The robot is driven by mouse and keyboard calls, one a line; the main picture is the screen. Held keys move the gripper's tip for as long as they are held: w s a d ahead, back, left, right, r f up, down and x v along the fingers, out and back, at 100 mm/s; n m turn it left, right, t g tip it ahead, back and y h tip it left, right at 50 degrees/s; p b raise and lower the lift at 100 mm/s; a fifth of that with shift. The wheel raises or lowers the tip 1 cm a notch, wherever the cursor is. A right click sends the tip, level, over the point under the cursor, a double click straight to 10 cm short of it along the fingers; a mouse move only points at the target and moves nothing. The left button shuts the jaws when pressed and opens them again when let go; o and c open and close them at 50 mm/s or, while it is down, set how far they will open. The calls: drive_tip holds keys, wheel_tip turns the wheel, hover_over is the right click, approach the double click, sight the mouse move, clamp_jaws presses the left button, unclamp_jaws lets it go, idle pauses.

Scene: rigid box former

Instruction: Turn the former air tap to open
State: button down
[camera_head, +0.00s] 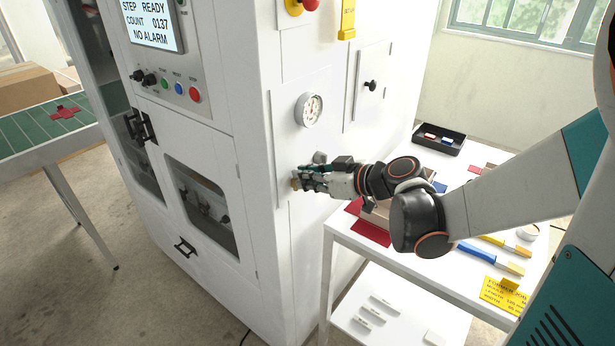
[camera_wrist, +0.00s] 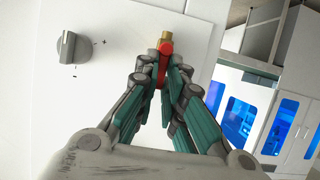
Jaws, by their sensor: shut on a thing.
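The air tap (camera_wrist: 165,48) is a brass fitting with a red handle on the machine's white side panel. In the wrist view the red handle runs down from the brass body, between my fingertips. My gripper (camera_wrist: 164,78) is shut on the red handle. In the head view my gripper (camera_head: 303,181) is against the machine's side, below the round pressure gauge (camera_head: 309,110), and hides most of the tap.
A grey knob (camera_wrist: 68,47) with plus and minus marks is left of the tap in the wrist view. A white table (camera_head: 470,215) with tools and a black tray (camera_head: 439,139) stands close to the machine's right side, beside my arm. A green conveyor (camera_head: 35,130) is at far left.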

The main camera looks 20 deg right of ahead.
drive_tip(key=c, duration=1.7)
unclamp_jaws()
